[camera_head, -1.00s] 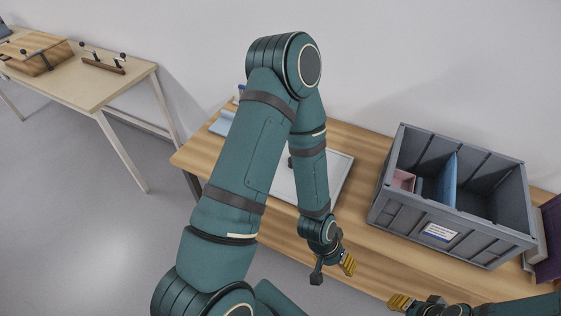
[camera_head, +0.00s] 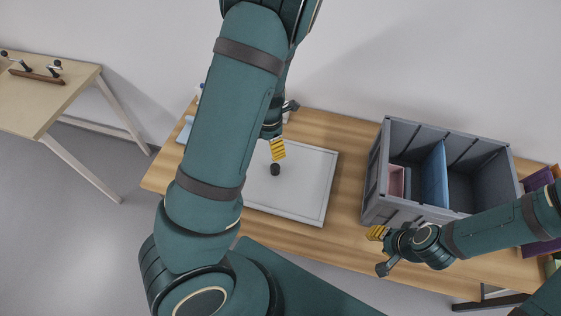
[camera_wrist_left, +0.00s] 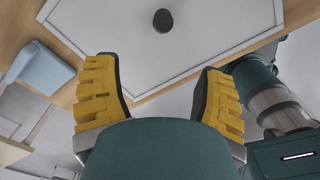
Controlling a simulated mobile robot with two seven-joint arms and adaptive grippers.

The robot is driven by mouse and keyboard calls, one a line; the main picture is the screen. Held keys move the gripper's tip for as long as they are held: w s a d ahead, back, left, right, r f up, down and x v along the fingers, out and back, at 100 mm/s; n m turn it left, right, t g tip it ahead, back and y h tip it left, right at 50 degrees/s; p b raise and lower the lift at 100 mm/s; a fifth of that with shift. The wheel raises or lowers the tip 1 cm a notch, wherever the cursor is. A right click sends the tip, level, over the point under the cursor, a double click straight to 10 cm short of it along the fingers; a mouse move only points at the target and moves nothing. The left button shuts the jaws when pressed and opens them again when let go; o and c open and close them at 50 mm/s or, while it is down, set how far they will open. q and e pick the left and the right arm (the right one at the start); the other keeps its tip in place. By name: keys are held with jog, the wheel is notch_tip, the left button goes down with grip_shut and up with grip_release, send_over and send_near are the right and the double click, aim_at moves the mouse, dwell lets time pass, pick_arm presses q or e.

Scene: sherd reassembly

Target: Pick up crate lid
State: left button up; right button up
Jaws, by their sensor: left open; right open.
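The crate lid (camera_head: 310,190) is a flat light-grey panel with a raised rim and a dark round knob (camera_head: 275,169). It lies on the wooden table, left of the crate, partly hidden by my left arm. My left gripper (camera_head: 278,149) is over the lid near the knob. In the left wrist view my left gripper (camera_wrist_left: 160,85) has its yellow fingers spread wide with nothing between them; the knob (camera_wrist_left: 163,20) is beyond the fingertips, near the top edge, on the lid (camera_wrist_left: 220,35). My right gripper (camera_head: 378,234) is open and empty at the crate's front left.
A grey crate (camera_head: 375,190) stands on the right of the table (camera_head: 345,205), with a blue divider (camera_head: 433,175) and a pink piece (camera_head: 397,182) inside. A blue object (camera_wrist_left: 42,68) sits beside the lid. Purple items (camera_head: 538,180) stand right of the crate. Another table (camera_head: 45,95) is at left.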

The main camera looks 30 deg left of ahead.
jog(key=shift+w+d+f, duration=0.1)
jog(key=shift+w+f, duration=0.05)
pick_arm(q)
jog(key=n+b, duration=0.1)
jog(key=b, duration=0.2)
send_over(274, 167)
jog(key=f, duration=0.4)
jog(key=a+f, duration=0.1)
jog(key=f, duration=0.1)
jog(key=shift+f, duration=0.25)
pick_arm(e)
jog(key=shift+s+f, duration=0.25)
jog(key=shift+f, duration=0.95)
pick_arm(q)
jog(key=shift+w+d+f+b, duration=0.15)
jog(key=shift+f+b, duration=0.15)
jog(key=shift+f, duration=0.8)
jog(key=shift+s+d+f+b, duration=0.1)
jog(key=shift+d+f+b, duration=0.15)
jog(key=shift+f, duration=0.85)
jog(key=shift+w+d+f+b, duration=0.1)
jog(key=shift+f+b, duration=0.25)
jog(key=shift+f, duration=0.75)
pick_arm(e)
jog(key=shift+s+a+f, duration=0.1)
jog(key=shift+s+f, duration=0.1)
jog(key=shift+f, duration=0.35)
jog(key=shift+s+a+f, duration=0.1)
jog(key=shift+s+f, duration=0.05)
jog(key=shift+f, duration=0.35)
